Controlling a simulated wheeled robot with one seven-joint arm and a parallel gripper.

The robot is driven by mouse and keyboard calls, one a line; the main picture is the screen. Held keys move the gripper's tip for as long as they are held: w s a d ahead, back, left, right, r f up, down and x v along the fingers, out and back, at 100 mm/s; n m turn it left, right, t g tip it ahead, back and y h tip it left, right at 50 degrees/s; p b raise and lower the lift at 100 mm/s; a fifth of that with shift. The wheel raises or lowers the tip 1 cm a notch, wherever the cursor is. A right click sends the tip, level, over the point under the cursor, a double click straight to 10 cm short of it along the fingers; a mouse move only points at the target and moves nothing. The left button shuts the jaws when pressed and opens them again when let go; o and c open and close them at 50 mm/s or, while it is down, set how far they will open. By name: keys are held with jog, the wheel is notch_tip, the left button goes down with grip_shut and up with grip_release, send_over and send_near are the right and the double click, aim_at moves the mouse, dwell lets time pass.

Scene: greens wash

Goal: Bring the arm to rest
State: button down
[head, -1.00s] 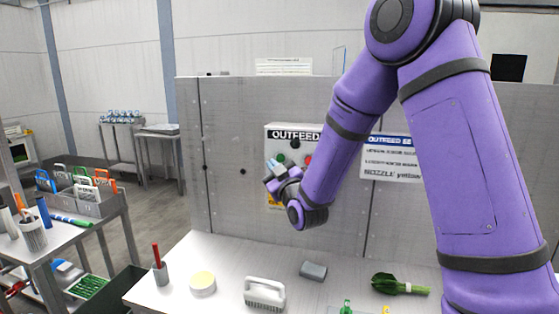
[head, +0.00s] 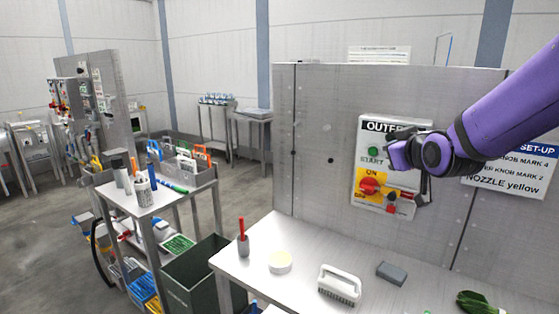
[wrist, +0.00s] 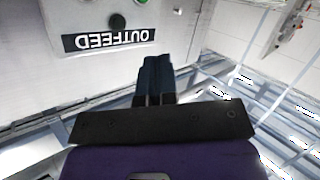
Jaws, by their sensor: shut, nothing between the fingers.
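My gripper (head: 390,153) is raised in front of the OUTFEED control panel (head: 405,205) in the head view, on the purple arm coming in from the right. Its fingers are closed together and hold nothing. In the wrist view the dark fingers (wrist: 154,78) are side by side, with the upside-down OUTFEED label (wrist: 108,40) beyond them. The panel has a green START button (head: 373,152) and a red knob on a yellow ON plate (head: 370,185). Part of the panel is hidden behind my gripper. I cannot tell how far the fingers are from it.
A dark green bin (head: 195,275) and loaded cart (head: 150,200) stand left.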

jog(key=s+d+m+g, duration=0.1)
jog(key=s+g, duration=0.2)
jog(key=s, duration=0.7)
jog(key=s+d+m+g, duration=0.2)
jog(key=s+g, duration=0.1)
jog(key=s, duration=0.7)
jog(key=s+d+m+g+h, duration=0.1)
jog(key=s+g, duration=0.2)
jog(key=s, duration=0.7)
jog(key=shift+d+m, duration=0.15)
jog(key=shift+m, duration=0.25)
jog(key=shift+d, duration=0.15)
